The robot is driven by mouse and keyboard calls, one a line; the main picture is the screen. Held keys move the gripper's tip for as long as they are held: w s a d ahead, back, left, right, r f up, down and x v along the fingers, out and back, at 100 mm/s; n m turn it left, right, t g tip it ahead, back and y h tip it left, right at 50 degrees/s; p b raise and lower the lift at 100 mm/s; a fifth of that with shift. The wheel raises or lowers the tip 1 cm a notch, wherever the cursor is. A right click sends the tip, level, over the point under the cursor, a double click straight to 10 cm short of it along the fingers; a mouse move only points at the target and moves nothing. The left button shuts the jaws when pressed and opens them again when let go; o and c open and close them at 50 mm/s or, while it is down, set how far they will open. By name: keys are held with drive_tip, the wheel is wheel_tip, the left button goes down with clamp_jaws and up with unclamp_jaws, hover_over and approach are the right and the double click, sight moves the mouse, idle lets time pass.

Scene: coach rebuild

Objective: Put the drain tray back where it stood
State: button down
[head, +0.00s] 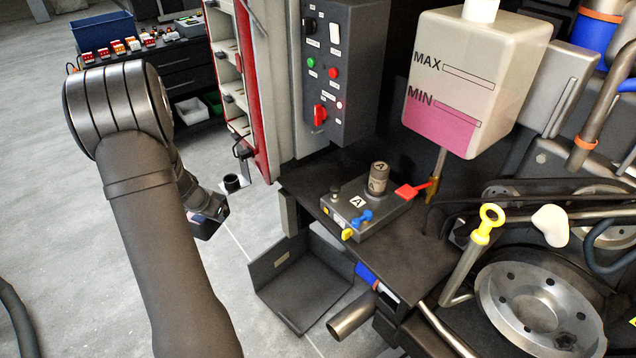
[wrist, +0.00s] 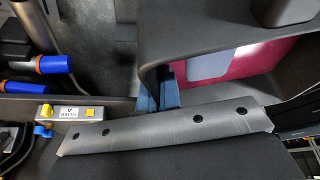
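The tray (head: 318,300), a dark grey open piece with raised walls and a small label, sits low below the front ledge in the head view. I take it to be the drain tray; whether it rests on the floor is not clear. My gripper (head: 212,215) hangs at the end of my arm, left of and above the tray in the picture, apart from it. In the wrist view, my gripper's two blue fingertips (wrist: 160,95) are close together, with nothing seen between them. The tray cannot be surely identified in the wrist view.
A pipe end (head: 350,316) juts out right of the tray. A control box (head: 340,70) and red cabinet (head: 240,80) stand behind. Grey floor lies open to the left.

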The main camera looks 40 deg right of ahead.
drive_tip(key=s+d+m+g, duration=0.1)
drive_tip(key=d+m, duration=0.4)
drive_tip(key=d, duration=0.6)
drive_tip(key=s+d+m+g, duration=0.1)
drive_tip(key=d+m, duration=0.4)
drive_tip(key=d, duration=0.6)
drive_tip(key=s+d+m+g, duration=0.1)
drive_tip(key=d+m+g, duration=0.2)
drive_tip(key=d, duration=0.8)
drive_tip(key=shift+d+f+m+y, duration=0.3)
drive_tip(key=shift+f+m, duration=0.1)
drive_tip(key=shift+m, duration=0.6)
drive_tip(key=shift+d+f, duration=0.2)
drive_tip(key=shift+f, duration=1.55)
drive_tip(key=shift+f, duration=0.1)
drive_tip(key=c, duration=1.9)
unclamp_jaws()
drive_tip(key=shift+a+f, duration=0.1)
drive_tip(key=shift+o, duration=1.3)
